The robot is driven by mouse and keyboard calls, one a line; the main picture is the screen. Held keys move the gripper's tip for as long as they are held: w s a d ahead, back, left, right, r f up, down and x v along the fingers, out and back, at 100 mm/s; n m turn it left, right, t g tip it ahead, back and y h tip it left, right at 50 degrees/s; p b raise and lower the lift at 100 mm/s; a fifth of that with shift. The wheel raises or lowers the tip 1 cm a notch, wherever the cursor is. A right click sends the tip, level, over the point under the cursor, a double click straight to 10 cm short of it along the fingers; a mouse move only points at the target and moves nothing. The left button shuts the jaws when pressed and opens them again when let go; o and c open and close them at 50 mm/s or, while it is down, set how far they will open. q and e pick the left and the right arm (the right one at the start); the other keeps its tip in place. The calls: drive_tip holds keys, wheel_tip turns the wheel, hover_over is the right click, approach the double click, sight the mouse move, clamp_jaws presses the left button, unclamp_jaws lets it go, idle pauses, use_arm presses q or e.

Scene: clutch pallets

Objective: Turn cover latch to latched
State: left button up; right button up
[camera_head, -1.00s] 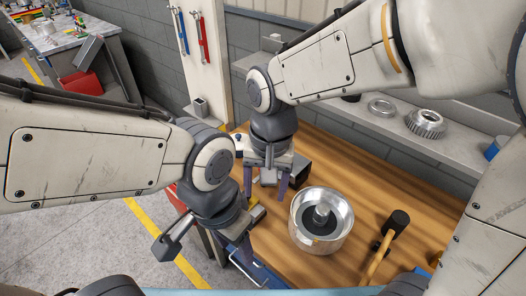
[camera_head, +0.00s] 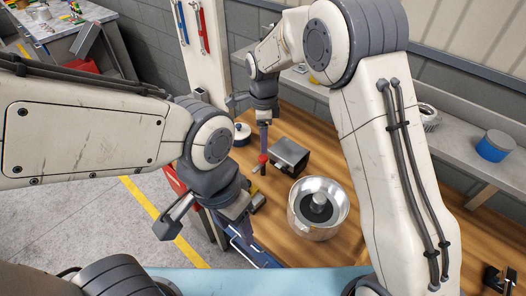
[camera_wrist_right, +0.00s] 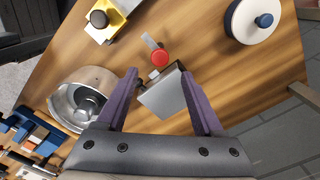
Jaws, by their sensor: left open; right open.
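The latch's red round knob (camera_head: 263,159) stands beside a dark grey metal box, the likely cover (camera_head: 290,155). In the right wrist view, the red knob (camera_wrist_right: 159,57) sits near a short metal lever (camera_wrist_right: 150,41), next to the grey box (camera_wrist_right: 163,102). My right gripper (camera_wrist_right: 158,74) is open, its purple fingers spread on either side of the knob and box in that view; contact cannot be told. In the head view my right gripper (camera_head: 264,138) is just above and behind the knob. My left gripper (camera_head: 244,236) is low at the bench's left edge, its fingertips partly hidden.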

sight(263, 157)
wheel_tip(263, 157, down, 7)
drive_tip(key=shift+p, duration=0.8)
clamp_jaws()
